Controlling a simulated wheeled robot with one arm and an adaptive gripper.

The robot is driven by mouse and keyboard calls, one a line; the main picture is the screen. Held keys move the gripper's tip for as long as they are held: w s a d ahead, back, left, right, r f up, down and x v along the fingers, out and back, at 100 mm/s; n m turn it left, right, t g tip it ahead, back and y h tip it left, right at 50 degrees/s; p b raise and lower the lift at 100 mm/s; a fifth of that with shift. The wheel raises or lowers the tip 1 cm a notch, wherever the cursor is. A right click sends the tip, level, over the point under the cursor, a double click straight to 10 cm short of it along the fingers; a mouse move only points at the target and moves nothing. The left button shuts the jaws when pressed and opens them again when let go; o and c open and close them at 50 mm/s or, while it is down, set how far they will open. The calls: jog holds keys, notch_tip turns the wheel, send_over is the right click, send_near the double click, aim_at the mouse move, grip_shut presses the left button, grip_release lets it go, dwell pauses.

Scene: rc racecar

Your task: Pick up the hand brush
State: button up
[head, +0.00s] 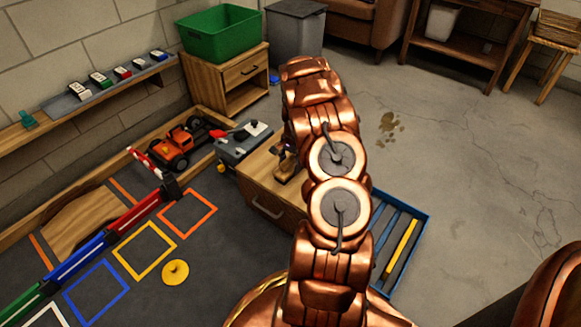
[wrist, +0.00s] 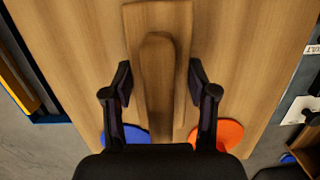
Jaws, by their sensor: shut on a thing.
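The hand brush (wrist: 158,80) is a plain wooden piece with a long rounded handle on a wider flat block. It fills the middle of the wrist view, above a wooden top. My gripper (wrist: 160,84) has its two dark fingers on either side of the brush, shut on it. Any bristles are hidden underneath, and I cannot tell whether the brush still touches the top. In the head view my gripper (head: 287,160) is over the low wooden cabinet (head: 262,205), largely hidden behind my copper arm.
A blue disc (wrist: 128,134) and an orange disc (wrist: 218,134) lie near the gripper. A blue tray with a yellow bar (head: 402,248) stands right of the cabinet. A grey box (head: 243,140) and orange truck (head: 180,143) are left. Open concrete floor (head: 480,170) lies right.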

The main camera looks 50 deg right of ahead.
aim_at(289, 157)
jog(key=shift+r, duration=0.1)
notch_tip(289, 157, up, 4)
jog(key=shift+f+p, duration=0.1)
jog(key=shift+p, duration=0.95)
jog(key=s+a+p, duration=0.1)
jog(key=s, duration=0.4)
jog(key=s+a+p, duration=0.1)
jog(key=s+a, duration=0.1)
jog(key=s, duration=0.3)
jog(key=s+a+r+p, duration=0.1)
jog(key=s, duration=0.4)
jog(key=shift+s+a+p, duration=0.15)
jog(key=shift+a+p, duration=0.05)
jog(key=shift+p, duration=0.2)
